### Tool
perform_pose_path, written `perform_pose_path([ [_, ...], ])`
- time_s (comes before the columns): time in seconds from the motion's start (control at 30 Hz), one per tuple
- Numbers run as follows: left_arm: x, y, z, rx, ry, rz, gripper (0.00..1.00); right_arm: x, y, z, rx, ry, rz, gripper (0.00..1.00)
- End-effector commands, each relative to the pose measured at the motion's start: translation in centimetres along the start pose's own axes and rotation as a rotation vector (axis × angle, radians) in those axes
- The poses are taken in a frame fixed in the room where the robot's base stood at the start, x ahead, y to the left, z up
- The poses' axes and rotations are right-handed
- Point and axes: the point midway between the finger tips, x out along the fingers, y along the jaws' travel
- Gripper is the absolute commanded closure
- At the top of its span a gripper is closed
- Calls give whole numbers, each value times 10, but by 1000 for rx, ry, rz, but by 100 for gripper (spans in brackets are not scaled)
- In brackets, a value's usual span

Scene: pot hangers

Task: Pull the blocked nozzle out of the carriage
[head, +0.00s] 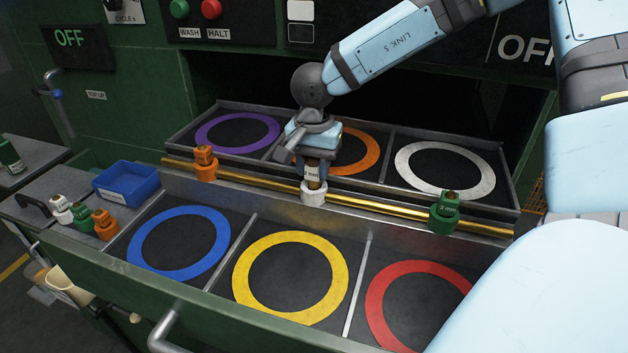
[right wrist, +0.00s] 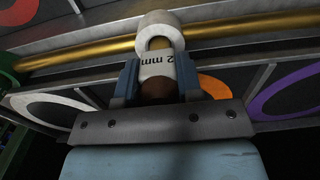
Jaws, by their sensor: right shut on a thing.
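A brass rail (head: 380,212) runs across the machine and bears three carriages: orange (head: 205,169) at left, white (head: 313,192) in the middle, green (head: 443,214) at right. My right gripper (head: 313,170) is shut on a nozzle (head: 312,176) at the white carriage. In the right wrist view the nozzle (right wrist: 156,68) carries a label ending in "2 mm" and sits between the fingers, its end at the white carriage ring (right wrist: 158,30). Whether it is still seated there I cannot tell. The orange and green carriages each hold a nozzle. My left gripper is not in view.
White, green and orange nozzles (head: 82,217) stand on the left ledge beside a blue tray (head: 127,183). Trays with coloured rings lie before and behind the rail. A control panel with WASH and HALT buttons (head: 211,9) is above.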

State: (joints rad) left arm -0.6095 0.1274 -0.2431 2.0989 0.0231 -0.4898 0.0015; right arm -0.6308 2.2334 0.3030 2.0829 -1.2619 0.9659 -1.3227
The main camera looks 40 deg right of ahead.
Motion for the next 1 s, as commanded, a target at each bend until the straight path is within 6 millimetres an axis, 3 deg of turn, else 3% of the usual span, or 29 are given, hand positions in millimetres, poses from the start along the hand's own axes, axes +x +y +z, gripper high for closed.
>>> perform_pose_path([
  [1.0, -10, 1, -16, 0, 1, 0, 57, -42, 0, 0, 0, 0, 0, 100],
])
